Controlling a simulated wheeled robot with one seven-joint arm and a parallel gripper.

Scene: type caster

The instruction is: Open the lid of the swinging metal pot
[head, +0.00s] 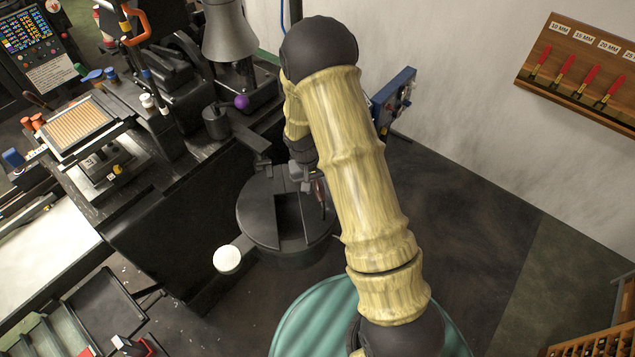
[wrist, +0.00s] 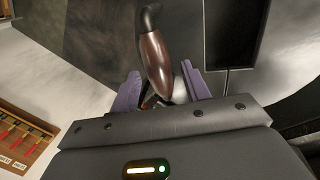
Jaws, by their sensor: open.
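The metal pot (head: 290,258) is dark, round and stands below the machine bench in the head view. Its flat dark lid (head: 262,208) lies over the top, with a darker rectangular recess or opening (head: 289,222) in it. A brown, bulb-shaped handle (wrist: 155,60) on a bent black rod rises in the wrist view. My gripper (wrist: 161,80) is open, with its purple fingers on either side of the handle's lower end. Contact cannot be told. In the head view my gripper (head: 308,180) is small and partly hidden by my arm, over the pot's far right side.
The black machine bench (head: 150,215) stands left of the pot. A white round knob (head: 227,259) sticks out near the pot's left front. A blue box (head: 394,98) is by the wall behind my arm. A wooden tool board (head: 585,72) hangs at right.

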